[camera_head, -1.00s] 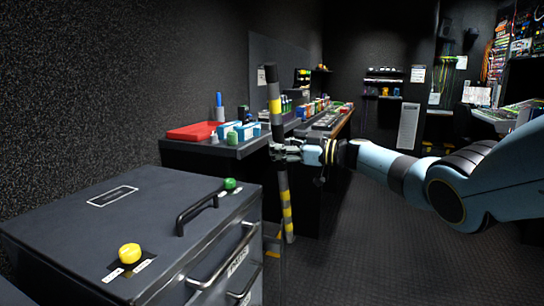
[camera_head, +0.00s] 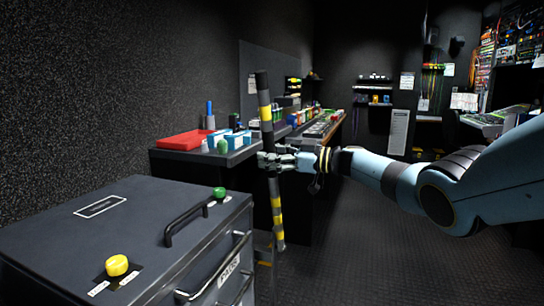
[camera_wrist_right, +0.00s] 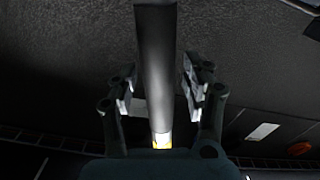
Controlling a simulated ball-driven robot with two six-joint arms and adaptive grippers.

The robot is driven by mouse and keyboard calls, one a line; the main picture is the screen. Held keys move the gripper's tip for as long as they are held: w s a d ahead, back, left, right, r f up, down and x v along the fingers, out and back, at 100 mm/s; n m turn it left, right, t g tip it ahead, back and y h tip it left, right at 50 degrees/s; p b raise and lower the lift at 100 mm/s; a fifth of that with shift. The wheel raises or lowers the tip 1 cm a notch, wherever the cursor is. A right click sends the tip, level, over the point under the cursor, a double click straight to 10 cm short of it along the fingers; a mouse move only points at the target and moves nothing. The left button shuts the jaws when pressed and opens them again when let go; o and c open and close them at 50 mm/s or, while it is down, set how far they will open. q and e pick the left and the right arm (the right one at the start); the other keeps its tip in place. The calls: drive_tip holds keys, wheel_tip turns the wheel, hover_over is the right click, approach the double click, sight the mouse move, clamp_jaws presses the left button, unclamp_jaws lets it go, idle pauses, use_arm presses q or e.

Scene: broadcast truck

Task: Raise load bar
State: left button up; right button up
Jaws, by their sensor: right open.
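The load bar (camera_head: 276,209), a dark pole with yellow bands, stands nearly upright, leaning slightly, in front of the workbench. Its foot is near the floor beside the cabinet. My right gripper (camera_head: 268,160) is at its middle, coming from the right. In the right wrist view the bar (camera_wrist_right: 156,60) runs between the two open fingers (camera_wrist_right: 160,90), with a gap visible on each side. My left gripper is not in view.
A dark cabinet (camera_head: 70,250) with a yellow knob (camera_head: 117,265), green knob (camera_head: 219,193) and handles fills the lower left. Behind the bar a workbench holds a red case (camera_head: 184,140) and blue boxes. The floor (camera_head: 380,250) at right is clear.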

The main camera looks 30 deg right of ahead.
drive_tip(key=v, duration=1.2)
drive_tip(key=s+a+f+m+g+h, duration=0.1)
drive_tip(key=s+a+f+m+h, duration=0.25)
drive_tip(key=s+f, duration=0.75)
drive_tip(key=s+a+f+m+h, duration=0.2)
drive_tip(key=s+a+f+m, duration=0.3)
drive_tip(key=f, duration=1.2)
drive_tip(key=s+a+f+m+g+h, duration=0.1)
drive_tip(key=s+f+m+h, duration=0.2)
drive_tip(key=s+f, duration=0.85)
drive_tip(key=s+a+f+g+h, duration=0.1)
drive_tip(key=s+f+g, duration=0.3)
drive_tip(key=s, duration=0.7)
drive_tip(key=s+a+f+g+h, duration=0.1)
drive_tip(key=s+a+f+g, duration=0.2)
drive_tip(key=s+f, duration=0.6)
drive_tip(key=s+a+f+n+g+h, duration=0.1)
drive_tip(key=s+f+g, duration=0.3)
drive_tip(key=s, duration=0.9)
wheel_tip(320, 180, down, 3)
drive_tip(key=shift+s+a+g, duration=0.2)
drive_tip(key=shift+a+g, duration=0.1)
drive_tip(key=shift+a, duration=0.3)
